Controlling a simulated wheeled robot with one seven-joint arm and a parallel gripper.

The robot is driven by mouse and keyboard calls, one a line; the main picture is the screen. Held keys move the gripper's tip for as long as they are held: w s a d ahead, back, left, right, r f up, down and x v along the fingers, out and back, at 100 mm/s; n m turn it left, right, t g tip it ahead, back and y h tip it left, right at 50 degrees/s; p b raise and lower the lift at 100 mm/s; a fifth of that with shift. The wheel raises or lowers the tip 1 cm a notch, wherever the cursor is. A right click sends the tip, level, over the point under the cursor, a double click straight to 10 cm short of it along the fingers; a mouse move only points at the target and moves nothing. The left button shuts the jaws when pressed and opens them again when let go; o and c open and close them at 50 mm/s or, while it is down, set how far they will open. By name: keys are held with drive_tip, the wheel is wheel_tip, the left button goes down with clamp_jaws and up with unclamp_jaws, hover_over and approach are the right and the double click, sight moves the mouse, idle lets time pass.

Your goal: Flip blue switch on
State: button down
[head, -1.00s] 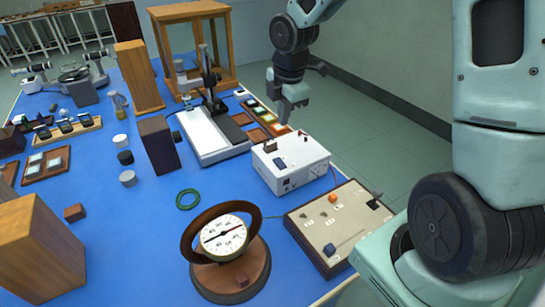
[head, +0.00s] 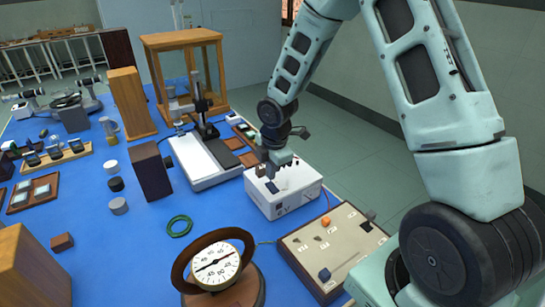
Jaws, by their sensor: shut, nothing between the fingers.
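A beige switch board (head: 345,250) with a dark wooden frame lies at the table's front right edge. A blue knob (head: 324,275) stands near its front left corner, and an orange knob (head: 325,221) sits at its back. A dark lever (head: 368,222) stands at its right side. My gripper (head: 270,174) is shut and empty, pointing down over the back of a white box, behind and left of the board. It is apart from the blue knob. Whether the gripper touches the box cannot be told.
The white box (head: 300,202) with sockets on its front stands just behind the board. A round dial meter (head: 217,265) stands left of the board, with a green ring (head: 179,226) behind it. A dark upright block (head: 150,172) and a wood-framed glass case (head: 190,75) stand farther back.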

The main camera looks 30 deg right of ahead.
sight(272, 187)
drive_tip(key=shift+w+f, duration=0.15)
drive_tip(key=shift+f, duration=1.1)
drive_tip(key=shift+w+p, duration=0.1)
drive_tip(key=shift+p, duration=0.6)
drive_tip(key=shift+f, duration=0.15)
drive_tip(key=shift+s, duration=0.8)
drive_tip(key=shift+r, duration=0.25)
